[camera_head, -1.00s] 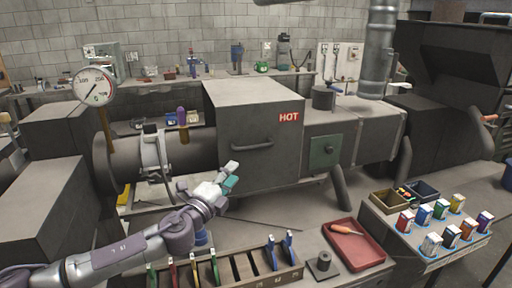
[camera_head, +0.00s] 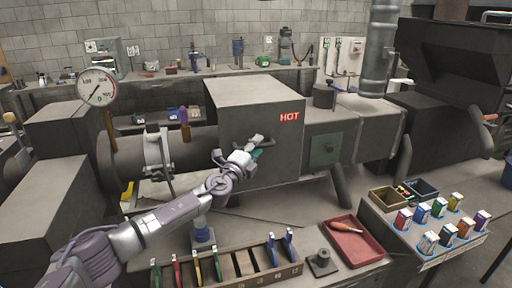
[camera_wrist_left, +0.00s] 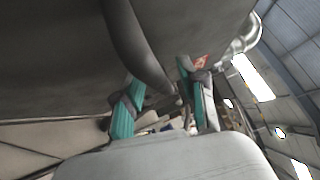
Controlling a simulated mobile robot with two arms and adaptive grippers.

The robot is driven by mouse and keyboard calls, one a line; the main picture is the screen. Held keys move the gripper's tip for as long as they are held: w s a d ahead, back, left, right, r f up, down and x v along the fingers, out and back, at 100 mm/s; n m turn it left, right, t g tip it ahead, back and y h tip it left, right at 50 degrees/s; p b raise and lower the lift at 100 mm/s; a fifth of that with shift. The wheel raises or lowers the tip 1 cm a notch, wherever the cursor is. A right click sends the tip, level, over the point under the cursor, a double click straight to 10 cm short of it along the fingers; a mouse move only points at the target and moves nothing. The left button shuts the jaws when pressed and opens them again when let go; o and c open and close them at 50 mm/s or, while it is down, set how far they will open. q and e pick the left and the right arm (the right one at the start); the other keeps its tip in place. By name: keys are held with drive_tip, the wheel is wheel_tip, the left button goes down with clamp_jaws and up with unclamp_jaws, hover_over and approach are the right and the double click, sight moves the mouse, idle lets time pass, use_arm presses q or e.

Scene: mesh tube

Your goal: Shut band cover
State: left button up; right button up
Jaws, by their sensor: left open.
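The band cover (camera_head: 255,105) is a big dark grey box marked HOT, seated over the barrel in the middle of the head view. Its bar handle (camera_head: 268,142) is on the front face, partly hidden by my left gripper (camera_head: 254,150). The left gripper is open at the handle. In the left wrist view, the dark handle bar (camera_wrist_left: 135,45) runs down toward the gap between the teal fingers of the left gripper (camera_wrist_left: 160,85). I cannot tell whether either finger touches it. My right gripper is out of view.
Left of the cover, the bare barrel (camera_head: 195,147) carries a metal band (camera_head: 154,150) and a dial gauge (camera_head: 97,87). Below stand a rack of coloured tools (camera_head: 235,265), a red tray (camera_head: 356,241) and several small cartons (camera_head: 440,222). A green-panelled box (camera_head: 326,150) adjoins on the right.

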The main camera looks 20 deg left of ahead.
use_arm(q)
drive_tip(key=shift+c, duration=0.3)
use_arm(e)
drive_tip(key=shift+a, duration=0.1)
use_arm(q)
clamp_jaws()
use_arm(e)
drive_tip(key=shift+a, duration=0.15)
use_arm(q)
drive_tip(key=shift+a, duration=0.1)
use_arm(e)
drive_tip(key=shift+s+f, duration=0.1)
